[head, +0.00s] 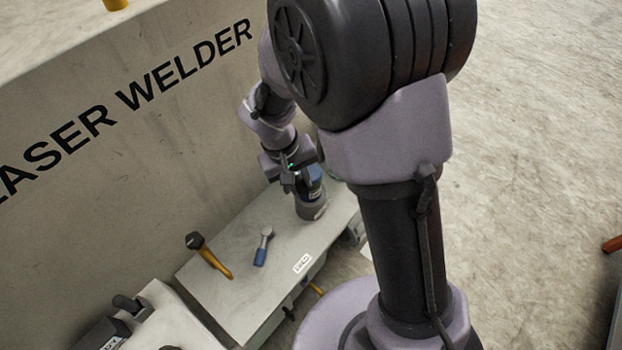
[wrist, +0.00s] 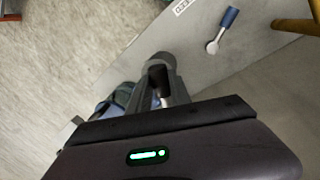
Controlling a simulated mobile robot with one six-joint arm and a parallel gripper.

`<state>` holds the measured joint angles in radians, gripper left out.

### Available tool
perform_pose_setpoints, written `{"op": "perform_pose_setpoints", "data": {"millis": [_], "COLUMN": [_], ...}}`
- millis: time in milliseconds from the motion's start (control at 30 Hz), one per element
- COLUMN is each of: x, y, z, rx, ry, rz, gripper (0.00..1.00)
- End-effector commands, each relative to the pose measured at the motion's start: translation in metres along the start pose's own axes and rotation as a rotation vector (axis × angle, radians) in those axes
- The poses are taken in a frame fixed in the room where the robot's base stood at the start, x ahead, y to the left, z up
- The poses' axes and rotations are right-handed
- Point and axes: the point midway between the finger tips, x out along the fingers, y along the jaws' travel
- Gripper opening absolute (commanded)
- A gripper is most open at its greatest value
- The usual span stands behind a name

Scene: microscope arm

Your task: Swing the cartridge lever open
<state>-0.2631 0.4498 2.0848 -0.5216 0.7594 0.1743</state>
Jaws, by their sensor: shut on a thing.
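My gripper (head: 297,188) is at the far end of the pale bench, against a short grey, round fixture (head: 312,208) with a blue upper part (head: 317,190). In the wrist view, my gripper (wrist: 160,82) has its fingers close together on something dark and small, mostly hidden between them. I cannot tell whether it is the cartridge lever. Part of the blue body (wrist: 116,97) shows just left of the fingers in that view. A blue-handled piece with a grey round end (head: 263,246) lies farther along the bench, apart from my gripper.
A yellow-handled piece with a dark knob (head: 208,255) is on the same bench (head: 235,300). A white label (head: 302,263) is on the bench near its edge. The wall marked LASER WELDER (head: 130,100) stands along the left. Open floor (head: 550,130) lies to the right.

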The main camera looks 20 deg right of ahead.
Motion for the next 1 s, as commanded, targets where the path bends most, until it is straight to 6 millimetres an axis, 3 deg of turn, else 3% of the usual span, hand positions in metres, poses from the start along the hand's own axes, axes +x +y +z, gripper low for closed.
{"op": "perform_pose_setpoints", "data": {"millis": [600, 1000], "x": [-0.013, -0.018], "y": [-0.067, -0.087], "z": [-0.022, -0.039], "rx": [0.542, 0.746], "ry": [-0.109, -0.148], "rz": [0.000, 0.000], "gripper": [0.00, 0.00]}}
